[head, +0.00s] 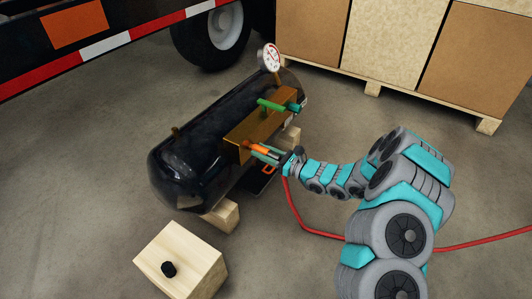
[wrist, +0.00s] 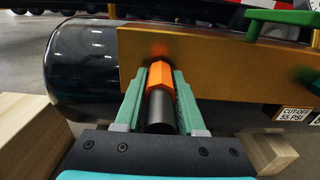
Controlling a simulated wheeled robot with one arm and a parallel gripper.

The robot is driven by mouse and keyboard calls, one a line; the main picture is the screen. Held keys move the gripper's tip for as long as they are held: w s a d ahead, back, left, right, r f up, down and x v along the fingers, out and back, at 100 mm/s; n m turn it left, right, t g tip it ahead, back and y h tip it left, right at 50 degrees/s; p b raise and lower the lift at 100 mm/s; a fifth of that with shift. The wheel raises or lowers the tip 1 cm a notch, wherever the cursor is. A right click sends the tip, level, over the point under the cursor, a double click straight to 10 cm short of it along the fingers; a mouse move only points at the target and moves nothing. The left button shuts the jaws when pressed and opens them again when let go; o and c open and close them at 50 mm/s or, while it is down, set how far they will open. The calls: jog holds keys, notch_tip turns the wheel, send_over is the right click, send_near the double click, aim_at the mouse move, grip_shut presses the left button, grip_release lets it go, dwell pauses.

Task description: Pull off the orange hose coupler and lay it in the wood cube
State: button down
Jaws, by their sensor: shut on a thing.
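The orange hose coupler (head: 258,148) is at the brass-coloured plate (head: 240,138) on the front of a black tank. My gripper (head: 264,153) is shut on it, with one green finger along each side. In the wrist view the orange coupler (wrist: 160,75) lies between the fingers, its far end at or very close to the plate (wrist: 205,60). I cannot tell whether they touch. A black cylindrical part (wrist: 160,110) extends from it towards my palm.
The black tank (head: 190,140) rests on wooden blocks (head: 222,216) and carries a gauge (head: 272,57) and a green handle (head: 272,104). A red hose (head: 310,229) crosses the floor. Crates (head: 390,50) stand behind. Floor between the cube and my arm is mostly clear.

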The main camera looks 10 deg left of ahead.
aim_at(279, 159)
dwell(0.7)
jog(key=shift+p+v, duration=0.6)
jog(key=shift+v, duration=2.4)
jog(key=d+r+m+t+p, duration=0.1)
jog(key=d+r, duration=0.3)
jog(key=d, duration=0.4)
jog(key=w+d+r+m+t+h+p, duration=0.1)
jog(key=d+r+t+p, duration=0.1)
jog(key=d+r, duration=0.3)
jog(key=w+d+r+m+t+h+p, duration=0.1)
jog(key=d+r, duration=0.4)
jog(key=d, duration=0.8)
jog(key=shift+d+r+t+p, duration=0.25)
jog(key=shift+t+p, duration=0.15)
jog(key=shift+p, duration=0.1)
